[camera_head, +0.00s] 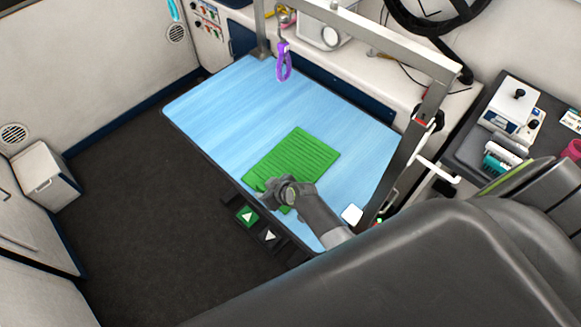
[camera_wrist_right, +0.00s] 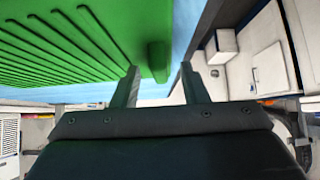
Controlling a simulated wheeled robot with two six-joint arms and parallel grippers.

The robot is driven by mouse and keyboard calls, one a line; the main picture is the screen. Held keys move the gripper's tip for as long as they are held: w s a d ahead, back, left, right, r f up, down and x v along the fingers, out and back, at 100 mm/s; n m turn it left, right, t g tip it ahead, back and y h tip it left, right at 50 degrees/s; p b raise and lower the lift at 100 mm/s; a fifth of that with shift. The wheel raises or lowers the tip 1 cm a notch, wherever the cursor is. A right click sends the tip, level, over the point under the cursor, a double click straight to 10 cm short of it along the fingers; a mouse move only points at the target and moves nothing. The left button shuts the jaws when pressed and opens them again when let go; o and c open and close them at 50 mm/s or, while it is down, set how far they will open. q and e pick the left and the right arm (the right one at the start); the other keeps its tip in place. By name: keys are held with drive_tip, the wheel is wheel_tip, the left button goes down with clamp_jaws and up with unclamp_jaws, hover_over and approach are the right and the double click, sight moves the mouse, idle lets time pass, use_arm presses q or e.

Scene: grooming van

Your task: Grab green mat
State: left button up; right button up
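The green mat (camera_head: 298,158) lies on the blue table top (camera_head: 215,115), with ridges across it. My right gripper (camera_head: 264,187) is at the mat's near left corner, and my forearm and hand hide part of its near edge. In the right wrist view the mat (camera_wrist_right: 70,40) fills the upper left, and a raised green tab stands at its edge. There my right gripper (camera_wrist_right: 158,70) has its two fingers apart, with the tab beyond the gap. I cannot tell whether a finger touches the mat. My left gripper is not in view.
A metal frame (camera_head: 385,40) arches over the table, with a purple tool (camera_head: 283,62) hanging from it. A white block (camera_head: 352,214) sits at the table's near right. A side counter (camera_head: 480,135) holds bottles and a scale. Dark floor (camera_head: 150,200) lies open at the left.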

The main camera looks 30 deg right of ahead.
clamp_jaws()
idle(0.4)
